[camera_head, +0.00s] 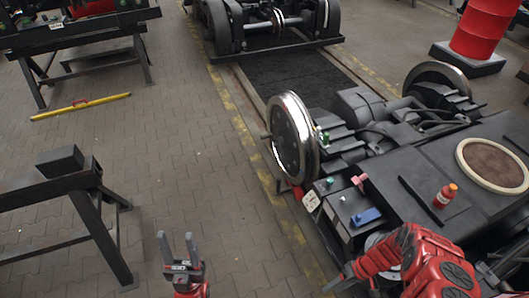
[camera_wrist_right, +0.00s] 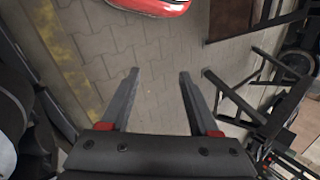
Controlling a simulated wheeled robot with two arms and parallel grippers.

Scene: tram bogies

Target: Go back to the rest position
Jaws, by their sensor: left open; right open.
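My left gripper (camera_head: 177,242) is at the bottom left of the head view. Its two grey fingers point up the picture and stand apart, empty, over the paved floor. My right arm is at the bottom right of the head view, beside the near bogie (camera_head: 405,165). One finger of its gripper shows low beside the bogie's near end. In the right wrist view my right gripper (camera_wrist_right: 158,73) has its fingers spread with nothing between them, over paving. A red part at the top edge of that view may be my left arm.
A red bottle (camera_head: 445,196), a blue item (camera_head: 366,216) and small parts lie on the bogie. A black trestle (camera_head: 85,205) stands at left and a workbench (camera_head: 75,25) at top left. A yellow bar (camera_head: 80,106) lies on the floor. The floor between trestle and bogie is clear.

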